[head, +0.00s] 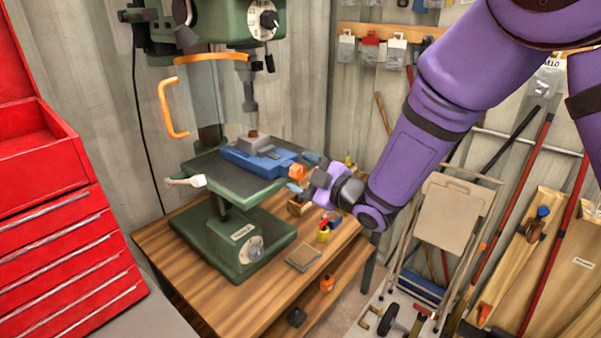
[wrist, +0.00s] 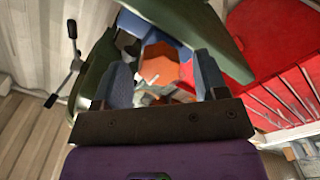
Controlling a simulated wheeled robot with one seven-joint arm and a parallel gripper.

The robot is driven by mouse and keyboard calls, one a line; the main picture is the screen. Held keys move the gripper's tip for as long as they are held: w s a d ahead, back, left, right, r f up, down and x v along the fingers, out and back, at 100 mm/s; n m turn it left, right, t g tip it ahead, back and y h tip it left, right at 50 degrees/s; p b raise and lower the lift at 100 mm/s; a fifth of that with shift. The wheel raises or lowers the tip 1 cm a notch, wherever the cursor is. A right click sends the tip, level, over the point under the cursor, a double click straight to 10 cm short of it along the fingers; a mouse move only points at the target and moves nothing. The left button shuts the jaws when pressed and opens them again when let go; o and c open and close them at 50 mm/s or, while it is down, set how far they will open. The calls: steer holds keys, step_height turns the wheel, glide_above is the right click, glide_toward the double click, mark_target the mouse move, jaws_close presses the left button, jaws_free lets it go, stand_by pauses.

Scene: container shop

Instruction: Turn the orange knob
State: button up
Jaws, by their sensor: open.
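The orange knob (head: 297,171) sits at the right end of a blue vise (head: 262,160) on the green drill press table. My gripper (head: 301,174) is at the knob's right side, with one blue-grey finger above it and one below. In the wrist view the orange knob (wrist: 160,66) lies between and beyond the two fingertips of my gripper (wrist: 160,70). The jaws are open, with a gap visible on each side of the knob. Whether a finger touches it I cannot tell. A grey block (head: 252,143) sits in the vise.
The green drill press (head: 243,250) stands on a wooden bench (head: 190,260). An orange guard handle (head: 170,107) is at the upper left. A red tool chest (head: 60,220) is at the left. A folded step stool (head: 450,210) stands at the right.

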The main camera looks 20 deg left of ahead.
steer(key=shift+w+a, duration=0.2)
steer(key=shift+a, duration=0.25)
steer(key=c, duration=0.9)
